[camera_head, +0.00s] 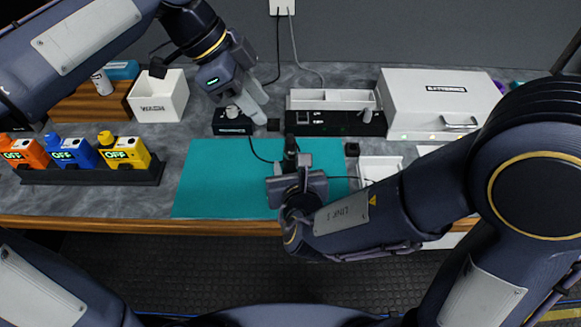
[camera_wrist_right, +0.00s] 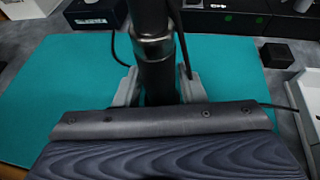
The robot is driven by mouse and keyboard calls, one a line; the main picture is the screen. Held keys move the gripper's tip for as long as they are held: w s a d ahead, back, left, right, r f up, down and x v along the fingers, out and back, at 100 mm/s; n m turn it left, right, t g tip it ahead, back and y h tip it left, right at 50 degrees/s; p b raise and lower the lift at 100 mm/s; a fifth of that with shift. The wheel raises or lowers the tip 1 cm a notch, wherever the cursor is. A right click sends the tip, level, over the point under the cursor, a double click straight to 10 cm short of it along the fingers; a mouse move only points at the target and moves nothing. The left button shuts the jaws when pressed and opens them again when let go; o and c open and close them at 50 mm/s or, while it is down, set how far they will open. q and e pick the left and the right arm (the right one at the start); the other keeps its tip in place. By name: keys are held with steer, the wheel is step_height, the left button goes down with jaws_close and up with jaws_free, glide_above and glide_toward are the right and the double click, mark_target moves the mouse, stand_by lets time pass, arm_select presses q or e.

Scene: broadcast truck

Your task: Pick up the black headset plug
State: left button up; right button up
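The black headset plug (camera_wrist_right: 158,75) is a dark upright cylinder with a grey ring, standing large between the fingers of my right gripper (camera_wrist_right: 157,88) in the right wrist view. The fingers flank it closely and look shut on it. In the head view my right gripper (camera_head: 290,166) is over the front part of the teal mat (camera_head: 215,175), and the dark plug (camera_head: 290,148) rises just beyond its fingers. My left gripper (camera_head: 250,104) hangs at the mat's back edge, beside a small labelled black box (camera_head: 232,128) with a pale knob. Its opening is unclear.
A black unit (camera_head: 335,128) with a white tray on top stands behind the mat. A large white case (camera_head: 440,98) is at back right, a WASH bin (camera_head: 158,98) at back left. Orange, blue and yellow units (camera_head: 123,152) stand left. Thin cables cross the mat.

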arm_select(q)
steer(key=shift+o, duration=0.2)
arm_select(e)
steer(key=c, duration=0.7)
arm_select(q)
steer(key=shift+o, duration=0.6)
step_height(320, 180, up, 3)
steer(key=n+y, duration=0.6)
steer(key=n, duration=0.2)
glide_above(290, 135)
step_height(290, 135, down, 12)
steer(key=shift+r, duration=0.2)
